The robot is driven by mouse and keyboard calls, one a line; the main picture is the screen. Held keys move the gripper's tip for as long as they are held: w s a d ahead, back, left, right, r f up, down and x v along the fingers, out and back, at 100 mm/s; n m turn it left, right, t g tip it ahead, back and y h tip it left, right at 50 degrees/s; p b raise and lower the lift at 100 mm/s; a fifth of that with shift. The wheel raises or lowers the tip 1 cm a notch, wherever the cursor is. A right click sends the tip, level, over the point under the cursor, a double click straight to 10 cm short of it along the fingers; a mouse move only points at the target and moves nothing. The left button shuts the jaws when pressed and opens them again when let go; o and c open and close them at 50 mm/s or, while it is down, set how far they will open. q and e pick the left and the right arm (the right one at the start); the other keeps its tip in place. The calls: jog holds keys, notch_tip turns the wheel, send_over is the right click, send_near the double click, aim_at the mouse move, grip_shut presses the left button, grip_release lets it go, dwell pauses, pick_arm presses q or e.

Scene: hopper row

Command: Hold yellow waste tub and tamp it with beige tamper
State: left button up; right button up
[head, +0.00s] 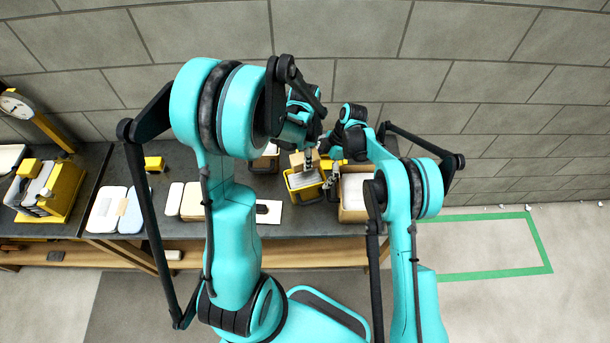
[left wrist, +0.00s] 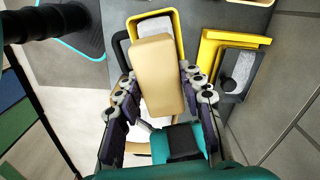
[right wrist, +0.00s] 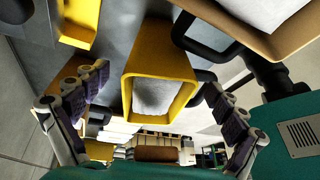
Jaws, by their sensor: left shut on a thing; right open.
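The yellow waste tub (head: 306,194) stands on the dark bench with pale waste inside. It also shows in the right wrist view (right wrist: 128,88), between the spread fingers, and partly in the left wrist view (left wrist: 179,40). My left gripper (head: 309,164) is shut on the beige tamper (left wrist: 158,72) and holds it over the tub. The tamper (head: 297,160) overlaps the tub opening in the head view; whether it touches the waste I cannot tell. My right gripper (right wrist: 155,84) is open, its fingers on either side of the tub in its own view; contact is not clear.
A cardboard box (head: 352,214) stands close to the right of the tub. A white sheet with a dark item (head: 262,209) lies to its left. Pale pads (head: 104,210) and a yellow rack (head: 62,190) are farther left. A block wall rises behind the bench.

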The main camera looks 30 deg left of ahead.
jog(key=v, duration=1.2)
jog(key=shift+s+f, duration=0.1)
